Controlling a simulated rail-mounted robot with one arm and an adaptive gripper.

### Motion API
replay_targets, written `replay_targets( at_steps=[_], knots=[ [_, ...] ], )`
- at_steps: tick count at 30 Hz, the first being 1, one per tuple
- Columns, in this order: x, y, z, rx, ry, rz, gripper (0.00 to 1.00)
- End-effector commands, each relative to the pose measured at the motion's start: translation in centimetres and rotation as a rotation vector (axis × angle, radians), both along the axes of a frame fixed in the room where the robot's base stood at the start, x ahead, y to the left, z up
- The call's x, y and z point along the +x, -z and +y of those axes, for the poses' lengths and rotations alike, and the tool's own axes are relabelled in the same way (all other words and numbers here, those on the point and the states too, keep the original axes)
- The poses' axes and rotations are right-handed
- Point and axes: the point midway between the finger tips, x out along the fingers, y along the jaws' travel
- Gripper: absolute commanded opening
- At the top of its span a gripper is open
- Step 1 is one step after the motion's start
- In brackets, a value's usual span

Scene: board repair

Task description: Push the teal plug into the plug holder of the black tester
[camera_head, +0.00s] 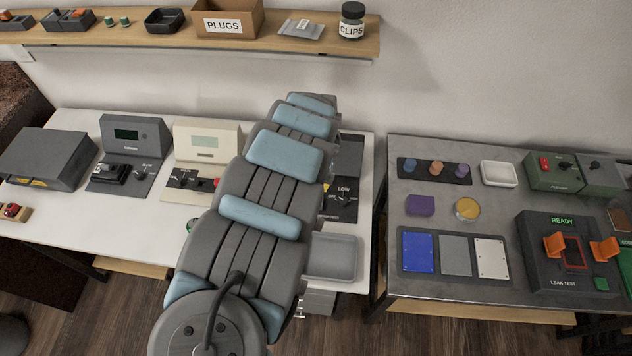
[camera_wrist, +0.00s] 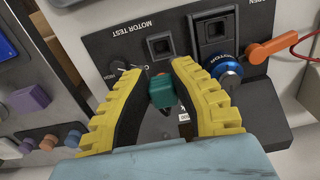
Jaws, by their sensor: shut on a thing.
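In the wrist view, my gripper (camera_wrist: 163,90) has yellow and black fingers closed on the teal plug (camera_wrist: 163,93). The plug is held between the fingertips over a black tester panel (camera_wrist: 103,48) marked MOTOR TEST. A square, dark plug holder (camera_wrist: 160,45) stands on the panel just above the plug in the picture, and the two look apart. A second square holder (camera_wrist: 215,28) is to its right, above a blue knob (camera_wrist: 223,70). The fingers hide part of the panel below. In the head view, my arm hides the gripper and plug.
An orange lever (camera_wrist: 272,47) sits right of the blue knob. A small knob (camera_wrist: 122,66) is on the panel's left. A purple block (camera_wrist: 28,98) and several coloured knobs lie at lower left. The head view shows a leak tester (camera_head: 567,255) on the right table.

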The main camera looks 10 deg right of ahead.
Motion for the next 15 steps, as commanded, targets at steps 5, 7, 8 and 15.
replay_targets(
  at_steps=[5,7,8,15],
  knots=[
    [0.0,1.1,-0.1,-0.001,0.001,0.001,0.00],
    [-0.1,1.4,-0.1,-0.001,0.001,0.001,0.00],
    [-0.1,1.6,-0.1,-0.001,0.001,0.001,0.00],
    [0.0,2.7,-0.1,0.000,0.001,0.001,0.00]
  ],
)
